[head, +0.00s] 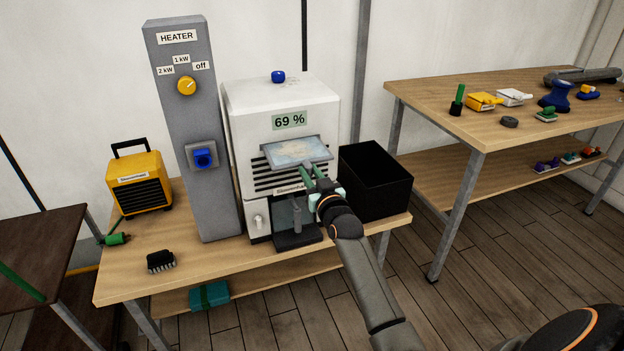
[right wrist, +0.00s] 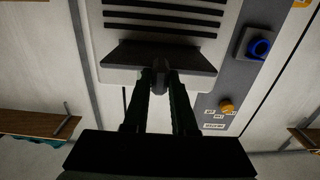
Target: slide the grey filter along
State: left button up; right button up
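The grey filter (head: 297,153) is a flat panel with a pale, blotchy top. It sticks out level from the slot in the front of the white dehumidifier (head: 285,95), above its vents. My right gripper (head: 307,174) is at the filter's front edge. In the right wrist view the filter (right wrist: 125,55) shows as a dark shape, and the two green fingers (right wrist: 160,82) close on the small grip at its edge. How much of the filter is still inside the slot is hidden. My left gripper is not in view.
A grey heater post (head: 205,120) with a yellow knob stands left of the white machine. A black open bin (head: 375,165) stands close on its right. A yellow heater (head: 140,183) and a brush (head: 160,261) are on the left of the bench (head: 215,262).

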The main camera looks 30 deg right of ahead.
grip_shut()
jog(key=shift+s+a+p, duration=0.1)
jog(key=shift+s+p, duration=0.2)
jog(key=shift+p, duration=0.05)
jog(key=o, duration=0.6)
grip_release()
jog(key=shift+o, duration=0.2)
jog(key=shift+s, duration=0.1)
jog(key=v, duration=1.2)
jog(key=shift+s, duration=0.25)
jog(key=s+a+f+n+g+y, duration=0.2)
jog(key=s+a+f+g+y, duration=0.1)
jog(key=s+a+f, duration=0.6)
jog(key=s+a+f+n+g+y+p, duration=0.1)
jog(key=s+a+f+g, duration=0.4)
jog(key=s+a+f, duration=0.5)
notch_tip(320, 180, down, 6)
jog(key=s+n+y, duration=0.1)
jog(key=s+y, duration=0.1)
jog(key=s, duration=0.1)
jog(key=shift+n+y, duration=0.4)
